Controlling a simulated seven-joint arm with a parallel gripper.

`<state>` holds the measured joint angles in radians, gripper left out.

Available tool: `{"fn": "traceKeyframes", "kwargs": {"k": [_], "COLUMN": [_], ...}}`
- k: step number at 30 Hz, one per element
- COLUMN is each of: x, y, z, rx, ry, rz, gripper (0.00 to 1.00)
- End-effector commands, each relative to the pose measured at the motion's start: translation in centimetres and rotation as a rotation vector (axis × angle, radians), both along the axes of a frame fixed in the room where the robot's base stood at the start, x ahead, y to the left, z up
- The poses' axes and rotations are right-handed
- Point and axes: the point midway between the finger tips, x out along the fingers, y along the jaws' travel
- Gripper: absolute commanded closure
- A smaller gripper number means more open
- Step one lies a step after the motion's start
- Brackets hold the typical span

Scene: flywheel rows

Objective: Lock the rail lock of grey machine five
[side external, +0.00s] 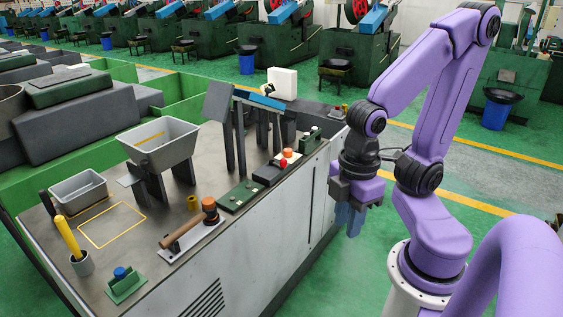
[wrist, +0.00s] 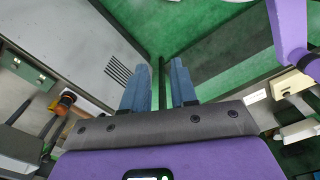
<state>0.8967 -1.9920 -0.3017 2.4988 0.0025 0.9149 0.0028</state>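I cannot tell which fitting is the rail lock. A brown lever with an orange-brown end (side external: 188,231) lies on a pale plate. A blue knob sits on a green bracket (side external: 126,285) at the near corner. No machine number is readable. My gripper (side external: 350,222) hangs beyond the panel's right side, pointing down, apart from the machine. In the wrist view its two blue fingers (wrist: 159,88) stand apart with nothing between them.
A grey hopper (side external: 160,142), a grey tray (side external: 78,188) and a yellow-handled tool in a cup (side external: 70,240) stand on the top. A green button plate (side external: 243,195), a red button (side external: 283,162) and dark upright posts stand farther along. The green floor beside the panel is clear.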

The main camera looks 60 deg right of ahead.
Motion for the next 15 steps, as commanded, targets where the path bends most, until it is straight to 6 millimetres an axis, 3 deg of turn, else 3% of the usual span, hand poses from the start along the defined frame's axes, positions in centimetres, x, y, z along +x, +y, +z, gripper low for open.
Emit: {"fn": "traceKeyframes", "kwargs": {"k": [1,2,7,15], "x": [0.3,0.5,3.2,10.8], "y": [0.1,0.3,1.3,2.1], "z": [0.1,0.2,0.9,2.2], "rx": [0.000,0.000,-0.003,-0.001], "ry": [0.002,0.004,0.024,0.074], "rz": [-0.017,-0.032,-0.204,-0.622], "gripper": [0.90,1.00,1.00,1.00]}}
